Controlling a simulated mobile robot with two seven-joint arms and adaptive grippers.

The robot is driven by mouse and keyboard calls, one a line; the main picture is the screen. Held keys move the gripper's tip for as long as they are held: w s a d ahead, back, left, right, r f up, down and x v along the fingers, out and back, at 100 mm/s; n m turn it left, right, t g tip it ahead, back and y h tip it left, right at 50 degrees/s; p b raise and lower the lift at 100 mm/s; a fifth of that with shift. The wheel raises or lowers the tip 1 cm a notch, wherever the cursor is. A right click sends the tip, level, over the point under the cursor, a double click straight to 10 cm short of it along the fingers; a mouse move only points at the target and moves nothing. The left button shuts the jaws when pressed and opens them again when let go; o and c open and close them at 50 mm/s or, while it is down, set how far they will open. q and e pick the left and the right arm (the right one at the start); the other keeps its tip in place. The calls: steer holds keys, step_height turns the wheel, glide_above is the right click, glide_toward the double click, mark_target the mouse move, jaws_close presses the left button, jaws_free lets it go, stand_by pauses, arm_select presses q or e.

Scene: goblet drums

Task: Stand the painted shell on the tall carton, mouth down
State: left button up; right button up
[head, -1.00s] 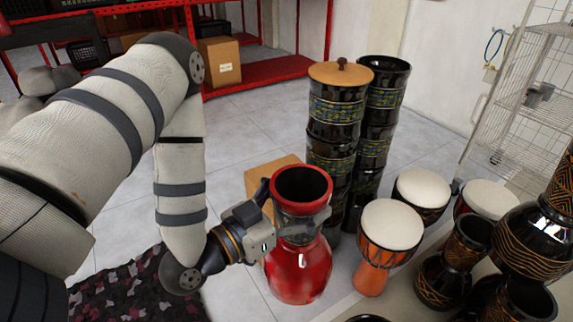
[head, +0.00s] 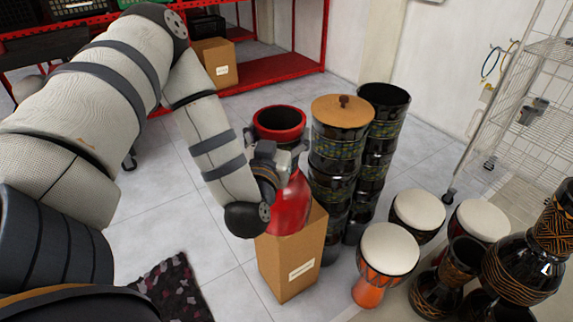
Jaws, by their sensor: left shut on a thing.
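The painted shell (head: 291,208) is glossy red, with its rounded bowl down and a dark open end with a red rim (head: 279,122) up. My left gripper (head: 278,162) is shut around its narrower middle, and the gripper and wrist hide part of it. The shell looks about upright. The tall carton (head: 290,268) is brown cardboard with a white label and stands on the floor. The bowl overlaps the carton's top in the head view. I cannot tell whether it touches the top. My right gripper is not in view.
Tall black patterned drums (head: 335,150), one with a wooden lid, stand close right of the shell. White-topped drums (head: 388,250) and dark goblet drums (head: 440,280) fill the right. A dark mat (head: 175,290) lies front left. Red shelving (head: 285,70) is behind.

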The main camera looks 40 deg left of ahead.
arm_select(q)
steer(key=w+a+f+b, duration=0.4)
steer(key=w+a+f, duration=0.3)
steer(key=w+f, duration=0.4)
steer(key=shift+f, duration=1)
steer(key=o, duration=1.9)
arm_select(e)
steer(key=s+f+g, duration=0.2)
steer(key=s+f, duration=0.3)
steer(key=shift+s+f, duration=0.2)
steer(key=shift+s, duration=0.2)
arm_select(q)
steer(key=shift+o, duration=0.2)
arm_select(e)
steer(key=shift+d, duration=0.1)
